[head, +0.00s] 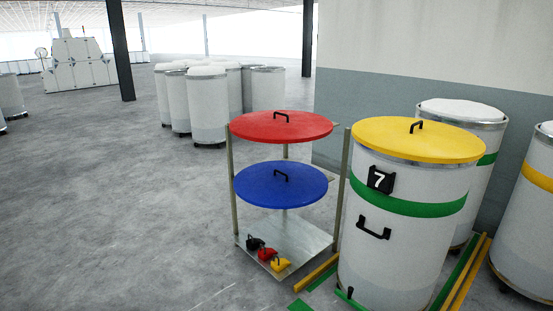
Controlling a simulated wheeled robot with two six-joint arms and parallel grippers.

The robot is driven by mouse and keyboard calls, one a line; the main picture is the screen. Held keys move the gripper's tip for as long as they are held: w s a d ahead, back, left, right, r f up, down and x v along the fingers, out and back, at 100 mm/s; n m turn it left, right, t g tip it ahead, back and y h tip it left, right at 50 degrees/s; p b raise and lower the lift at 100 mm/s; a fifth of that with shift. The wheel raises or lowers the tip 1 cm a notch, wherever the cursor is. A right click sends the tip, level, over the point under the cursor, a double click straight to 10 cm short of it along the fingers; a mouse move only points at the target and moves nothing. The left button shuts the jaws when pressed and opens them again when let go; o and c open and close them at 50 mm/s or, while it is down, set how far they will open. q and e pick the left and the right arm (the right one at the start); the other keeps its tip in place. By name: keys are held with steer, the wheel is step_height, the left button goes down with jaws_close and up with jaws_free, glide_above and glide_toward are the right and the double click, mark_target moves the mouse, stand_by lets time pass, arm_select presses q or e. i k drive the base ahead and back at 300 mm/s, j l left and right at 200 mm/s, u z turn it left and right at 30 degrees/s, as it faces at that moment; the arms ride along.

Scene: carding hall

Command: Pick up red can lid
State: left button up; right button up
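The red can lid (281,127) is a flat round disc with a black handle on top. It lies level at the top of a metal rack (231,190) with upright posts. A blue lid (281,185) with a black handle lies level below it on the same rack. Neither of my grippers is in view.
A white can (400,245) marked 7, with a green band and a yellow lid (418,139), stands right of the rack. More cans stand behind it by the wall (430,60). Small black, red and yellow items lie on the rack's bottom shelf. Floor (120,210) to the left is clear.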

mark_target(274, 127)
steer(key=i+j, duration=0.15)
steer(key=i, duration=0.45)
steer(key=i+j+z, duration=0.1)
steer(key=i, duration=0.45)
steer(key=i+j, duration=0.15)
steer(key=i, duration=0.45)
steer(key=i+j+z, duration=0.15)
steer(key=i+j, duration=0.15)
steer(key=i+j+z, duration=0.2)
steer(key=j, duration=0.25)
steer(key=i+j+z, duration=0.15)
steer(key=i+j, duration=0.15)
steer(key=j, duration=0.1)
